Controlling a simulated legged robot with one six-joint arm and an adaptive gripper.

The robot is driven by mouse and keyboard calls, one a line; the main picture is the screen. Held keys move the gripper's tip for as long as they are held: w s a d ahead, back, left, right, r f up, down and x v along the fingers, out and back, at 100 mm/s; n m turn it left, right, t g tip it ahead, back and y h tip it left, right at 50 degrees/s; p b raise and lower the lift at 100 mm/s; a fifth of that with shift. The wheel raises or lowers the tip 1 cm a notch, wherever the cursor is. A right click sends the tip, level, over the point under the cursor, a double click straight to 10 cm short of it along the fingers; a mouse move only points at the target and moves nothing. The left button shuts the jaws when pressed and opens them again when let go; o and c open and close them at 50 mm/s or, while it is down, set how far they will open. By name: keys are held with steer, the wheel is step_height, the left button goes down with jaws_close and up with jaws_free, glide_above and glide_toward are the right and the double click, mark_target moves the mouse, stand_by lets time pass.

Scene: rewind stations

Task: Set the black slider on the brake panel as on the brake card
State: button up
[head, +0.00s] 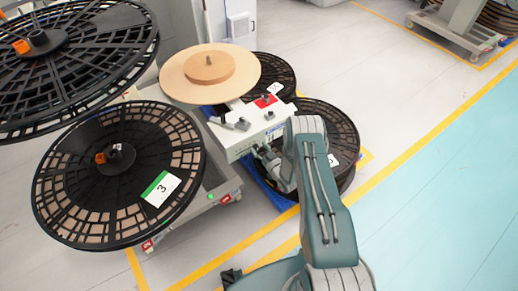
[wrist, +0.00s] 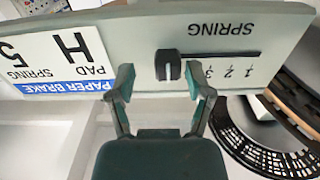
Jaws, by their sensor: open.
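In the wrist view the brake panel (wrist: 290,25) appears upside down. Its black slider (wrist: 168,65) sits at the picture's left end of a dark slot marked SPRING. The numerals 1, 2 and 3 show right of it; any mark at the slider itself is hidden. The brake card (wrist: 60,55), left of the slot, reads PAPER BRAKE, PAD H, SPRING 5. My gripper (wrist: 160,84) is open, one finger on each side of the slider, with visible gaps. In the head view my gripper (head: 268,160) is at the front of the pale brake box (head: 243,140).
A large black reel (head: 118,180) with a green card marked 3 stands left of the box, another reel (head: 75,65) above it. A wooden disc (head: 210,72) lies behind. More black reels (head: 335,125) are at the right. Open floor (head: 430,200) lies further right.

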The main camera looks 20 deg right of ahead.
steer(key=v, duration=1.2)
